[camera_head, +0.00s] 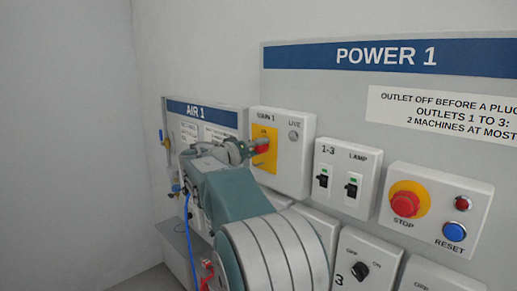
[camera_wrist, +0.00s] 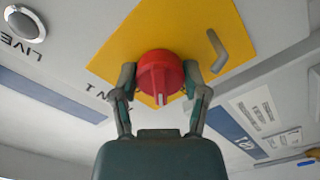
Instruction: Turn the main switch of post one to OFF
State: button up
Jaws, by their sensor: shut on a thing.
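The main switch (camera_head: 262,146) of post one is a red rotary knob on a yellow plate (camera_head: 264,161), on the white box marked MAIN 1. A small ON label shows above the knob. My gripper (camera_head: 248,148) reaches it from the left and partly covers it. In the wrist view the red knob (camera_wrist: 160,78) sits between the two fingers of my gripper (camera_wrist: 160,70), which are shut on its sides. Its white mark points down in this upside-down view, towards the MAIN lettering. No OFF label is readable.
A round LIVE lamp (camera_head: 294,136) is on the same box. To the right are two black switches (camera_head: 323,181), a red STOP button (camera_head: 404,203) and a blue RESET button (camera_head: 454,232). The AIR 1 panel (camera_head: 205,110) with a blue hose (camera_head: 188,235) is behind my arm.

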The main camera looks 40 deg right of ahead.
jog(key=n, duration=0.4)
jog(key=shift+w+n, duration=0.1)
jog(key=shift+n, duration=1.8)
jog(key=o, duration=1)
jog(key=shift+w+f, duration=0.1)
jog(key=shift+o, duration=0.7)
jog(key=shift+f, duration=0.1)
